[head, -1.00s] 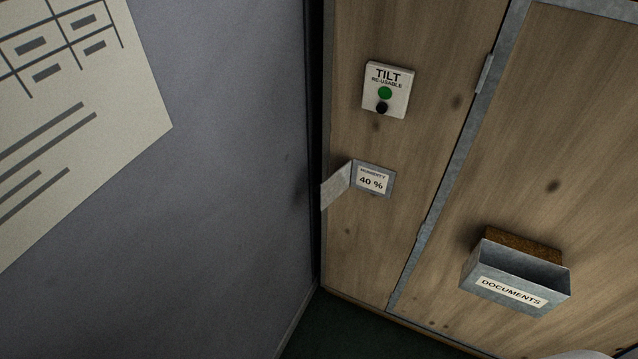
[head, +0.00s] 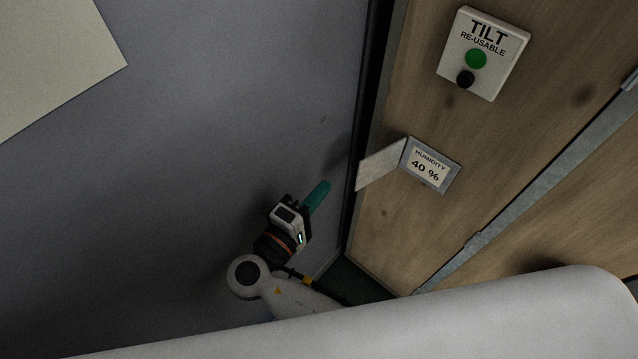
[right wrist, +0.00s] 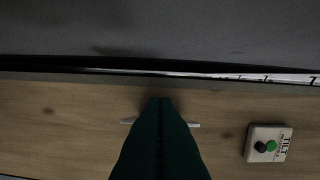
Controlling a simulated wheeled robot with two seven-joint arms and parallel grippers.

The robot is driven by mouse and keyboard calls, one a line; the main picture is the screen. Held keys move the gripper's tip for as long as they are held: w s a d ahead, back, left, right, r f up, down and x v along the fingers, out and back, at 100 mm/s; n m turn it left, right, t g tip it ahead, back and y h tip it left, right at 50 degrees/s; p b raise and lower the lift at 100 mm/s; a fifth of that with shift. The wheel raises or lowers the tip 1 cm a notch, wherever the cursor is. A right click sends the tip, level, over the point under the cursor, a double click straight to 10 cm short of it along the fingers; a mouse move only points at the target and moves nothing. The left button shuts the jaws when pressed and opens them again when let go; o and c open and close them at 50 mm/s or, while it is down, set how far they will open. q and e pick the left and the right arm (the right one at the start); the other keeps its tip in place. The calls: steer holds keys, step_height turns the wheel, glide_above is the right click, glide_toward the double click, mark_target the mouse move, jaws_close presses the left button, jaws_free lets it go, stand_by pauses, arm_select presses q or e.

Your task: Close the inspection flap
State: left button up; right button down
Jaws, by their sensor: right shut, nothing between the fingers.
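The inspection flap (head: 381,166) is a pale plate hinged at the left edge of the grey-framed humidity window (head: 445,185), which reads 40 %. The flap stands open, swung out to the left. My right gripper (head: 321,190) is shut and empty, with teal fingers, to the left of the flap and a little lower in the head view, apart from it there. In the right wrist view the shut fingers (right wrist: 160,104) cover the middle of a thin pale strip, likely the flap (right wrist: 193,125). Contact cannot be told in that view. My left gripper is not in view.
A white tilt indicator (head: 484,53) with a green dot and black knob sits above the window on the wooden panel (head: 400,222). A grey wall (head: 230,110) with a pale poster (head: 55,60) is at left. My own pale arm covers the bottom.

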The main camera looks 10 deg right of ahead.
mark_target(375, 160)
steer(key=p+x, duration=0.1)
steer(key=x, duration=0.6)
steer(key=shift+w+d, duration=0.25)
steer(key=shift+d, duration=0.05)
steer(key=shift+f, duration=0.1)
